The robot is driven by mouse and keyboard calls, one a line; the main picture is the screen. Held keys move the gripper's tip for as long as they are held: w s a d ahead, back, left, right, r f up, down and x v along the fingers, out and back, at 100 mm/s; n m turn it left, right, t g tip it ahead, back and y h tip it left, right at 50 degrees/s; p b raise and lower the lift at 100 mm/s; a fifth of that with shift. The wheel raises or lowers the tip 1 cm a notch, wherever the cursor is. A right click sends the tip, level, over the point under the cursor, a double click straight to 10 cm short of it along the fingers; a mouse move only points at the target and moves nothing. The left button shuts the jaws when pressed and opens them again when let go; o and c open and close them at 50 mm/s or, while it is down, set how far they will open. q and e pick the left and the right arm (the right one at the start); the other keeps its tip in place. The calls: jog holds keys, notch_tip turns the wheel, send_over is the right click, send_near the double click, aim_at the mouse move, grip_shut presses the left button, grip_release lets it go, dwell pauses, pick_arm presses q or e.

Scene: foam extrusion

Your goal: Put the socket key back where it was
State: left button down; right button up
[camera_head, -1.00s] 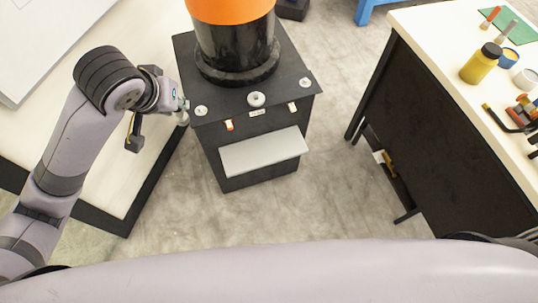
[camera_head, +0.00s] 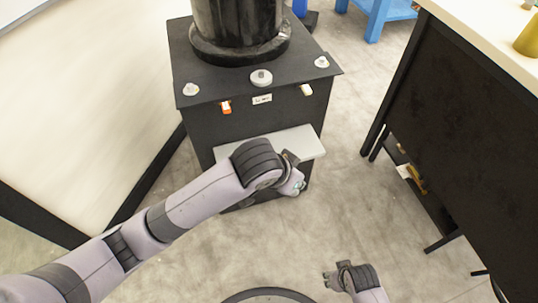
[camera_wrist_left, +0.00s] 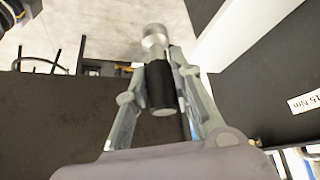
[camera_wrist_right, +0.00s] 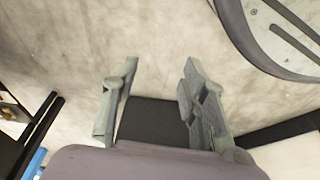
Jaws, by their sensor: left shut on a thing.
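The socket key (camera_wrist_left: 160,85) has a silver head and a black grip. In the left wrist view it is between the fingers of my left gripper (camera_wrist_left: 165,95), which is shut on it. In the head view my left gripper (camera_head: 298,186) is in front of the black cabinet (camera_head: 250,118), beside its light grey shelf; the key cannot be made out there. My right gripper (camera_head: 328,281) is low over the floor at the bottom. In the right wrist view its fingers (camera_wrist_right: 160,80) are apart with nothing held.
The cabinet top has round fittings, including a middle one (camera_head: 262,78) above a small label (camera_head: 262,99). A black column (camera_head: 238,25) stands on it. A light table (camera_head: 80,110) is left, a dark-sided workbench (camera_head: 450,130) right. Floor between is clear.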

pick_arm(q)
jog(key=w+a+b, duration=0.2)
jog(key=w+a, duration=0.1)
jog(key=w, duration=0.6)
jog(key=w+a+b, duration=0.1)
jog(key=w+a, duration=0.2)
jog(key=w, duration=0.7)
jog(key=f, duration=0.2)
jog(key=f+b, duration=0.1)
jog(key=f, duration=0.1)
jog(key=f+b, duration=0.1)
jog(key=f, duration=0.2)
jog(key=shift+s, duration=0.25)
jog(key=shift+w+f+b, duration=0.15)
jog(key=shift+b, duration=0.2)
pick_arm(e)
notch_tip(320, 180, up, 17)
jog(key=t, duration=0.1)
jog(key=shift+d+f, duration=0.15)
pick_arm(q)
jog(key=c, duration=1.4)
grip_release()
jog(key=shift+f, duration=0.1)
